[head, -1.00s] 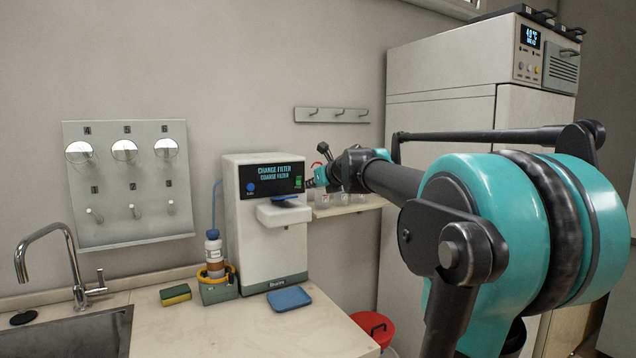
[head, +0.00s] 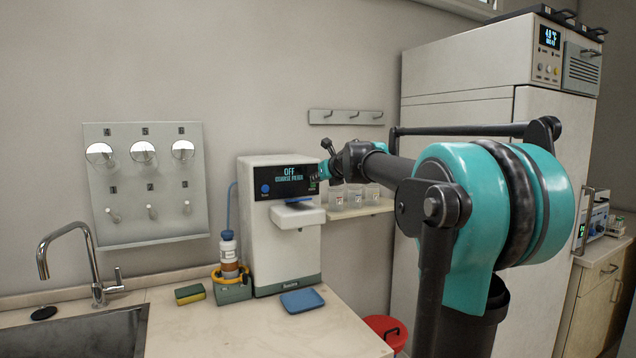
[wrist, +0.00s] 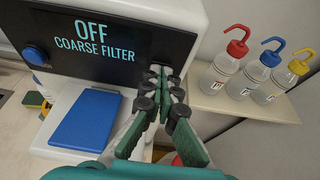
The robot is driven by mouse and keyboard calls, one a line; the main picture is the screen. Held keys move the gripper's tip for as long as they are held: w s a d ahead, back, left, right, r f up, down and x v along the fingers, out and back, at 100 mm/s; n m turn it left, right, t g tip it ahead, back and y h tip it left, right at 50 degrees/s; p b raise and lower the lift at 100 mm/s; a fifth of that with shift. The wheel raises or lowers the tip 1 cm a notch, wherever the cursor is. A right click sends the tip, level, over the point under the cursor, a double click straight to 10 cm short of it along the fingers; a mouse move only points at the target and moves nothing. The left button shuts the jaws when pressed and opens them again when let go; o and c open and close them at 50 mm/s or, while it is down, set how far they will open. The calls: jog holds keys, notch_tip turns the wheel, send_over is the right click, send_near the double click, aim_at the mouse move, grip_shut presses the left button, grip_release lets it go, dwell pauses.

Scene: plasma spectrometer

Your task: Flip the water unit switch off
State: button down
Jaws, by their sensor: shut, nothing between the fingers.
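The white water unit (head: 268,235) stands on the counter against the wall. Its dark front panel (head: 275,183) reads "OFF" and "COARSE FILTER"; the same panel shows in the wrist view (wrist: 90,40). A blue round button (wrist: 35,55) is at the panel's left end. The switch is at the panel's right end; a bit of green (head: 313,186) shows there in the head view, and my fingers mostly hide it in the wrist view. My gripper (wrist: 162,82) is shut and empty, with its fingertips at the panel's right end. I cannot tell whether they touch the switch.
A blue tray (head: 302,301), a sponge (head: 190,294) and a caddy with a bottle (head: 229,254) are on the counter. A sink (head: 90,335) is at the left. Wash bottles with red, blue and yellow caps (wrist: 268,78) stand on a shelf right of the unit.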

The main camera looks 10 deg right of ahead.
jog(key=shift+r, duration=0.1)
jog(key=shift+r, duration=0.7)
jog(key=shift+s+d, duration=0.1)
